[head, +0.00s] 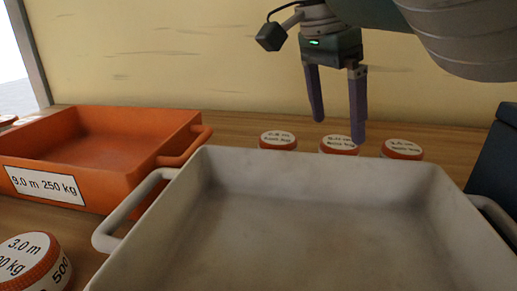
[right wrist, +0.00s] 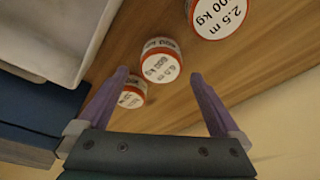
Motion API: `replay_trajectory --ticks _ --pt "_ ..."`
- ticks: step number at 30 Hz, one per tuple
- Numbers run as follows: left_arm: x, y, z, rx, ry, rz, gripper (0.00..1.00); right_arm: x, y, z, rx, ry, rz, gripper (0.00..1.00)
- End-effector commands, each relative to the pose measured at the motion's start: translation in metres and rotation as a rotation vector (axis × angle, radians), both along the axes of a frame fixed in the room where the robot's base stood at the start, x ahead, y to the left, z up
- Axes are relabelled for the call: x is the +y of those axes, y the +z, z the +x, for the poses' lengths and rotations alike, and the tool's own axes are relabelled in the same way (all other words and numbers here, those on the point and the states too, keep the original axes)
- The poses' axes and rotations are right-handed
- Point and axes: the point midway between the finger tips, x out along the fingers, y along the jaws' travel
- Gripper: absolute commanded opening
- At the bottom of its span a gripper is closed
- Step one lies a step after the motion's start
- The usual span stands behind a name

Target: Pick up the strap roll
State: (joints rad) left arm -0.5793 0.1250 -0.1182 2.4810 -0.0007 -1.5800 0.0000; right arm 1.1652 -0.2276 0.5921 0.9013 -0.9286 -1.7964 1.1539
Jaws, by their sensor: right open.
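Several orange strap rolls with white printed labels are in view, and I cannot tell which one is meant. Behind the pale tray stand a left roll (head: 278,140), a middle roll (head: 336,145) and a right roll (head: 402,149). A larger-looking roll (head: 35,262) is at the front left. My right gripper (head: 337,128) points down, open and empty, above the back row near the middle roll. In the right wrist view the middle roll (right wrist: 161,62) shows between the fingers, apart from them, and another roll (right wrist: 132,92) is partly behind the left finger. My left gripper is not in view.
An empty pale tray (head: 300,248) with side handles fills the front. An orange tray (head: 100,150) labelled 9.0 m 250 kg stands at the left. A dark blue box (head: 495,160) is at the right edge. A pale wall rises behind the wooden surface (head: 240,128).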

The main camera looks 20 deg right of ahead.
Motion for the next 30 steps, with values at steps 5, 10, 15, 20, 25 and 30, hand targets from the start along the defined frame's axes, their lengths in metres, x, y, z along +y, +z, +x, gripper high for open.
replay_trajectory --ticks 5,10,15,20,25,30 --pt "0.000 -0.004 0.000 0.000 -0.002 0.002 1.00 -0.007 -0.020 0.000 0.003 -0.001 0.000 1.00" --pt "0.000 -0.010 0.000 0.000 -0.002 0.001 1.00 -0.016 -0.046 0.002 0.002 -0.001 0.000 1.00" --pt "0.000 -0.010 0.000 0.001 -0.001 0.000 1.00 -0.018 -0.054 0.002 0.000 0.000 0.000 1.00" --pt "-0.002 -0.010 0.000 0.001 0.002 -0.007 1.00 -0.018 -0.053 0.002 -0.001 0.000 0.000 1.00" --pt "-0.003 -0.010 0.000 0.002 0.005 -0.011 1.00 -0.018 -0.053 0.002 -0.001 0.000 0.000 0.82" --pt "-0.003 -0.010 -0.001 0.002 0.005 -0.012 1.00 -0.018 -0.053 0.002 -0.001 0.000 0.000 0.63"
